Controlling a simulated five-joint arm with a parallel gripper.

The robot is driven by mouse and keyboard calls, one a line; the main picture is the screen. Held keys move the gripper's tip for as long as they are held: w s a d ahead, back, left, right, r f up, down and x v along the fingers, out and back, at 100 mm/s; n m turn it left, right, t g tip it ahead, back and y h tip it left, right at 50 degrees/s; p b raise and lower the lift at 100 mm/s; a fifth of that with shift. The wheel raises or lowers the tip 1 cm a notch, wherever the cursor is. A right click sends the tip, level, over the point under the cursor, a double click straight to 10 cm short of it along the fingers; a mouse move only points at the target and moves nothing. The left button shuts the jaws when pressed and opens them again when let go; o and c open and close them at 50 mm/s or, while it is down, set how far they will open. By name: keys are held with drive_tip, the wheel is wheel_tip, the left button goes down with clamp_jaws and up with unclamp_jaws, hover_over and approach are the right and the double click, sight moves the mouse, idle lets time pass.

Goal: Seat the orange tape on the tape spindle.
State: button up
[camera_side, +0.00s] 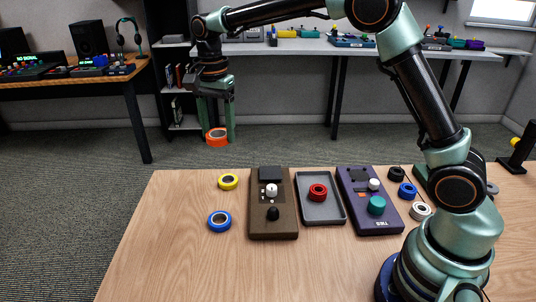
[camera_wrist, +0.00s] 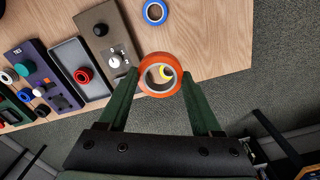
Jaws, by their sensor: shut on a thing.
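I cannot tell for certain which part is the tape spindle. The brown box (camera_side: 258,222) carries an upright white knob (camera_side: 271,190) and a black knob (camera_side: 273,213).
A yellow ring (camera_side: 228,182) and a blue ring (camera_side: 219,222) lie left of the brown box. A grey tray (camera_side: 336,211) holds a red ring (camera_side: 318,192). A purple box (camera_side: 368,214) and several rings stand to the right.

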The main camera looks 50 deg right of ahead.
hover_over(273, 208)
wheel_tip(273, 208, down, 10)
drive_tip(key=shift+f, duration=1.55)
drive_tip(key=shift+f, duration=0.9)
drive_tip(key=shift+f, duration=0.3)
drive_tip(key=shift+f, duration=0.3)
idle(0.5)
drive_tip(key=shift+f, duration=0.25)
drive_tip(key=o, duration=1.4)
